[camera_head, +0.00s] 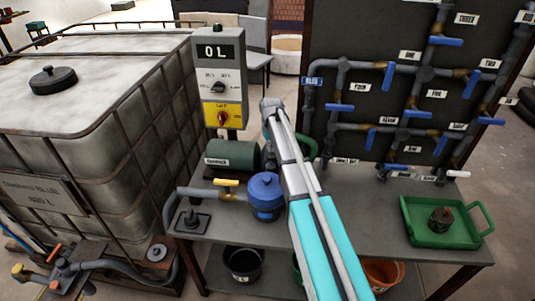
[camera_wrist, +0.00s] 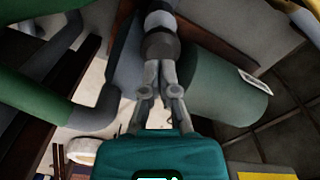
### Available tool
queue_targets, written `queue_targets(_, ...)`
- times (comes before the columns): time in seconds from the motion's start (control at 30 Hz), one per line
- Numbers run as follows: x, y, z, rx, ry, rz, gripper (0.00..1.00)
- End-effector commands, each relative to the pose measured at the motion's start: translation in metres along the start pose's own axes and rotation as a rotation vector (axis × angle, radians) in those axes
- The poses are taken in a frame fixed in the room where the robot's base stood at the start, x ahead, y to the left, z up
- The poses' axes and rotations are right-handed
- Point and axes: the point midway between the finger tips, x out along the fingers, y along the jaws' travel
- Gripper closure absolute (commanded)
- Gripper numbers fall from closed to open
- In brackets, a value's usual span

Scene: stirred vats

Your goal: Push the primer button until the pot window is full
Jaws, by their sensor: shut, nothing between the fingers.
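A blue pot (camera_head: 265,195) with a domed lid stands on the grey bench, joined to a pipe with a yellow valve handle (camera_head: 226,182). I cannot make out a window on it, and part may be hidden by my arm. A black piece with an upright stem (camera_head: 192,217) sits on the bench to its left; I cannot tell whether it is the primer button. My gripper (camera_wrist: 160,85) is shut and empty in the wrist view, beside the green pump body (camera_wrist: 225,85). In the head view my arm hides the fingers; the pump (camera_head: 232,155) is left of the arm.
A control box (camera_head: 219,80) reads 0 L and has a red knob on yellow. A caged tank (camera_head: 95,100) stands left. A pipe board (camera_head: 355,110) with blue valve handles rises behind the bench (camera_head: 365,225). A green tray (camera_head: 420,236) lies right, buckets below.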

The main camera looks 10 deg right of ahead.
Motion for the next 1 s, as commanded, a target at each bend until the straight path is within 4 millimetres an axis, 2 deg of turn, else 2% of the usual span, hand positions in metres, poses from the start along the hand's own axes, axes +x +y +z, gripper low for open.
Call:
queue_targets(0.27, 0.002, 0.000, 0.000, 0.000, 0.000, 0.000, 1.00)
queue_targets(1.0, 0.029, 0.000, 0.000, 0.000, 0.000, 0.000, 1.00)
